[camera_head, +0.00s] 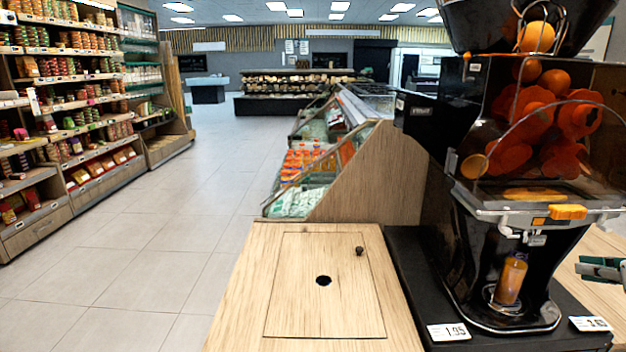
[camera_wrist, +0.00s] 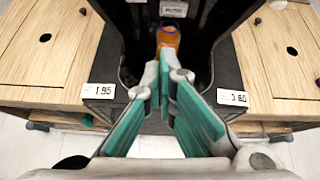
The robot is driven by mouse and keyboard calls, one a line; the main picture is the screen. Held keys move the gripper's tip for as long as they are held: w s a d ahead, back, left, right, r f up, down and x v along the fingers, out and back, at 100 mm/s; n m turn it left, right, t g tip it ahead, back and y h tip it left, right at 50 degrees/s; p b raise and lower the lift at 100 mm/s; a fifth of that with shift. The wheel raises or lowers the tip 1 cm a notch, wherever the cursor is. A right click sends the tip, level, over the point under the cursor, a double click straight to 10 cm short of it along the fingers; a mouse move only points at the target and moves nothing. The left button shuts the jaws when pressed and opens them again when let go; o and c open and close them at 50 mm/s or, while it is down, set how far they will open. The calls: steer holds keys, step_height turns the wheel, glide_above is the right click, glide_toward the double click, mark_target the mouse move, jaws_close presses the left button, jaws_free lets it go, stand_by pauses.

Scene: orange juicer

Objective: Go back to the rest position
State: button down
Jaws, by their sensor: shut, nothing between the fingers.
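My gripper (camera_head: 603,268) shows at the right edge of the head view, in front of and to the right of the juicer. In the wrist view my gripper (camera_wrist: 166,76) has its green-padded fingers drawn together at the tips, with nothing held. The black orange juicer (camera_head: 440,150) holds oranges behind its clear cover. A bottle of orange juice (camera_head: 510,278) stands upright under its spout. The bottle also shows in the wrist view (camera_wrist: 168,38), just beyond my fingertips and apart from them.
A wooden counter (camera_head: 235,310) with a round hole lies left of the juicer. Price cards (camera_head: 448,332) stand on the black base (camera_head: 405,270). A refrigerated case (camera_head: 365,190) lies behind. Shelves (camera_head: 75,110) line the left, with clear tiled floor (camera_head: 150,230) between.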

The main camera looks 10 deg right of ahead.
steer(key=w+a+r+n+g+y+p, duration=0.1)
steer(key=a+r+n+g+y+p, duration=0.2)
steer(key=a+n, duration=0.95)
steer(key=a+r+n+g+y+p, duration=0.2)
steer(key=a+r+n+y, duration=0.35)
steer(key=a, duration=1.15)
steer(key=s+a+r+n+g+h+p, duration=0.1)
steer(key=s+a+r+n+h+p, duration=0.1)
steer(key=s+n, duration=0.5)
steer(key=s+a+r+n+g+h+p, duration=0.1)
steer(key=s+a+n, duration=0.5)
steer(key=n, duration=0.7)
steer(key=shift+s+a+r+h+p, duration=0.4)
steer(key=shift+r+h+p, duration=0.45)
steer(key=shift+h, duration=0.8)
steer(key=shift+r, duration=0.15)
